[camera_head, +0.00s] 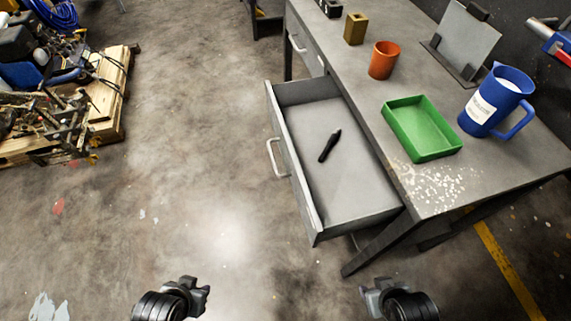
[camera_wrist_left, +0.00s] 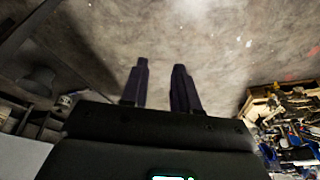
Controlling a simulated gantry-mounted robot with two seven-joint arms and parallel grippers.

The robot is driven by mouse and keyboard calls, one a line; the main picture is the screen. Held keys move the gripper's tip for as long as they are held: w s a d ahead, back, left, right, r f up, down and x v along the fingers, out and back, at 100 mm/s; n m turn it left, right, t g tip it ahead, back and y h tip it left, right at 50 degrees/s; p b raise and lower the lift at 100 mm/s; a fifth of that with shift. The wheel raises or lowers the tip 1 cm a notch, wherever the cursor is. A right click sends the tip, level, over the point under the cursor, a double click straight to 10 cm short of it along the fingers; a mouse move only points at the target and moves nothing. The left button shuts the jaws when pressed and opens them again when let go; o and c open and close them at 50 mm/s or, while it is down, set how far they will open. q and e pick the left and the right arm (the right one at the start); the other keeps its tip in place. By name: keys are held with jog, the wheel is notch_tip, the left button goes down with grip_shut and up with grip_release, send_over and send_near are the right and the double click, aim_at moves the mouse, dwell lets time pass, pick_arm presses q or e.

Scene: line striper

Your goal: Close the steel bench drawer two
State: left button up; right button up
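The steel bench (camera_head: 345,70) stands on the right in the head view. Its near drawer (camera_head: 335,185) is pulled far out to the left, with a dark pen-like object (camera_head: 330,146) lying inside. The drawer's pale bar handle (camera_head: 273,158) is on its left-facing front. A second drawer (camera_head: 306,48) further back sits shut. My left gripper (camera_head: 203,289) is low at the bottom, left of and nearer than the open drawer, touching nothing. Its two fingers are apart and empty in the left wrist view (camera_wrist_left: 160,72). My right gripper (camera_head: 368,290) is below the drawer's near corner; its fingers are unclear.
On the bench top are a green tray (camera_head: 420,128), a blue jug (camera_head: 496,100), an orange cup (camera_head: 384,60), a brass-coloured block (camera_head: 355,28) and a grey plate on a stand (camera_head: 463,42). A loaded pallet (camera_head: 110,110) lies at left. Floor before the drawer is clear.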

pick_arm(q)
jog(key=shift+w+d+r+m, duration=0.1)
jog(key=shift+w+r+m, duration=0.05)
jog(key=shift+w+m, duration=0.2)
jog(key=shift+c, duration=1.1)
jog(key=w+d+m+t, duration=0.1)
jog(key=w+m+t, duration=0.1)
jog(key=w+m, duration=0.1)
jog(key=w+d+m+t+h, duration=0.1)
jog(key=w, duration=0.1)
jog(key=shift+w+d+r+t, duration=0.15)
jog(key=shift+d+r+t, duration=0.2)
jog(key=shift+t, duration=0.05)
grip_shut()
jog(key=w+d+m+t+h+p, duration=0.2)
jog(key=w+d+m+t+h, duration=0.2)
jog(key=d+m+h, duration=0.75)
jog(key=m+g+h+p, duration=0.5)
jog(key=m+g+p, duration=0.2)
jog(key=m, duration=0.8)
send_near(297, 191)
jog(key=b+x, duration=0.2)
jog(key=x, duration=0.3)
jog(key=shift+s+d, duration=0.1)
jog(key=shift+d, duration=0.2)
jog(key=shift+w+d+n+t, duration=0.2)
jog(key=shift+d+n+t, duration=0.1)
jog(key=shift+d, duration=0.4)
